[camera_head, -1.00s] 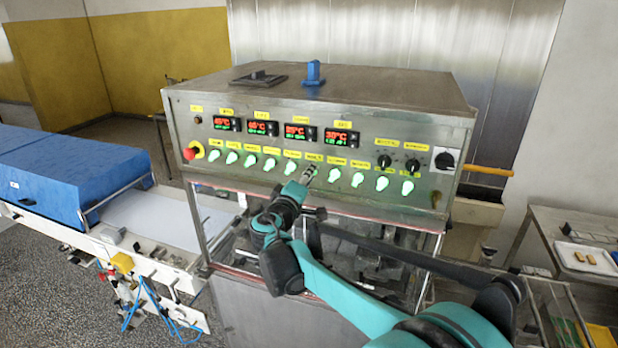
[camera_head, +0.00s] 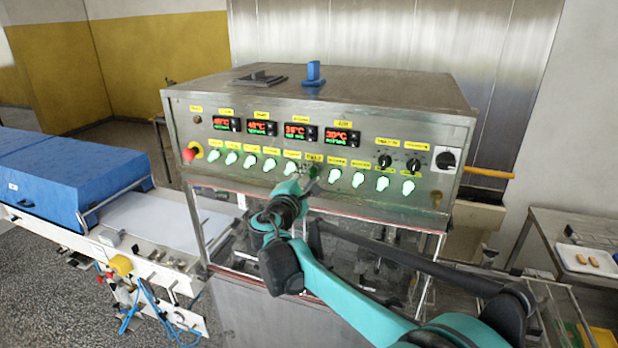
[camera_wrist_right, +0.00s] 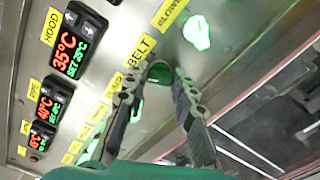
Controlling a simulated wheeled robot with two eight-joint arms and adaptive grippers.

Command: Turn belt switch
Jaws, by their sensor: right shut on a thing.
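The belt switch (camera_wrist_right: 159,72) is a small dark green knob on the metal panel, under the yellow BELT label (camera_wrist_right: 141,51) in the right wrist view. My right gripper (camera_wrist_right: 160,88) has its two fingers on either side of the knob and is shut on it. In the head view, my right gripper (camera_head: 308,174) reaches the middle of the switch row and partly hides the belt switch. The neighbouring switches glow bright green, while the belt switch looks darker. My left gripper is in neither view.
A lit switch (camera_head: 334,176) sits close on the right, another (camera_head: 291,169) on the left. Temperature displays (camera_head: 300,133) are above. A red stop button (camera_head: 189,155) and black rotary knobs (camera_head: 413,165) share the panel. A blue-covered conveyor (camera_head: 85,180) stands at left.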

